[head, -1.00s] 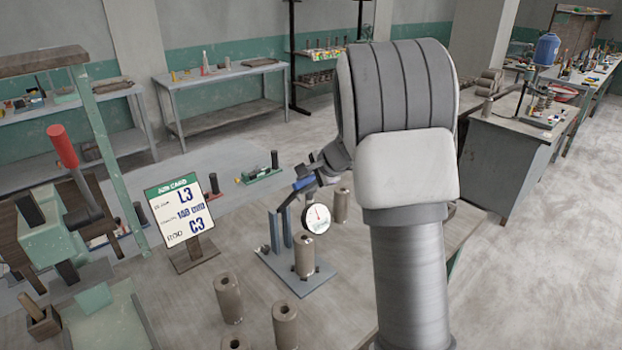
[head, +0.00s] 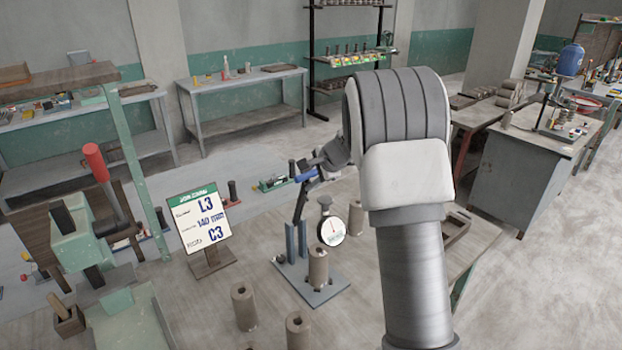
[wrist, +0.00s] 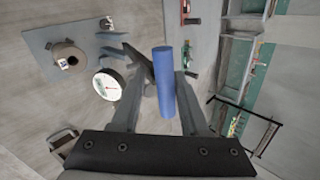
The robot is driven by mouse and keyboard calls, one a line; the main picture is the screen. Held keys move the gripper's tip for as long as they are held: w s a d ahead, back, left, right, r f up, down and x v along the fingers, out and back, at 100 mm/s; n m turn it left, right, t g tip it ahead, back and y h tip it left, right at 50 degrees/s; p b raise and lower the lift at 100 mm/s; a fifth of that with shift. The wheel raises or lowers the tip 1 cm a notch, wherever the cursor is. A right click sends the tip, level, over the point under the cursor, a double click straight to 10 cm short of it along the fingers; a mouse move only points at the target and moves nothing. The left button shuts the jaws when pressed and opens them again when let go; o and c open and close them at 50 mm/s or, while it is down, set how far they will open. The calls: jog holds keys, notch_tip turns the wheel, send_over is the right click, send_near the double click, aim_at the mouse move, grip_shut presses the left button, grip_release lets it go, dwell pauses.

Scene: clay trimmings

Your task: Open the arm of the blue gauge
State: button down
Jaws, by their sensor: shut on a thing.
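The blue gauge stands on the table in the head view, with a grey-blue base plate (head: 335,290), two blue posts (head: 290,241) and a white round dial (head: 332,232). Its dark arm (head: 300,205) rises steeply from the posts, leaning slightly right, to a blue handle (head: 305,177). My gripper (wrist: 160,76) is shut on this blue handle (wrist: 164,95), which lies between the two fingers in the wrist view. The dial (wrist: 108,84) shows to the left there. A clay cylinder (head: 318,268) stands on the plate below the dial. My wrist partly hides the fingers in the head view.
A job card (head: 200,222) on a stand is left of the gauge. Several clay cylinders stand nearby, one in front (head: 244,306) and one behind (head: 356,218). A green press with a red handle (head: 95,170) is at the left. Bare table lies between card and gauge.

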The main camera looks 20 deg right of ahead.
jog(key=shift+a+f, duration=0.1)
jog(key=shift+a, duration=0.15)
jog(key=c, duration=0.7)
grip_release()
jog(key=shift+w, duration=0.1)
jog(key=shift+w+f, duration=0.1)
jog(key=shift+f, duration=0.05)
jog(key=shift+s+d+r, duration=0.2)
jog(key=shift+s+r, duration=0.1)
jog(key=shift+r, duration=0.15)
jog(key=b+v, duration=0.2)
jog(key=v, duration=1.4)
jog(key=shift+s+r, duration=0.1)
jog(key=shift+r, duration=0.05)
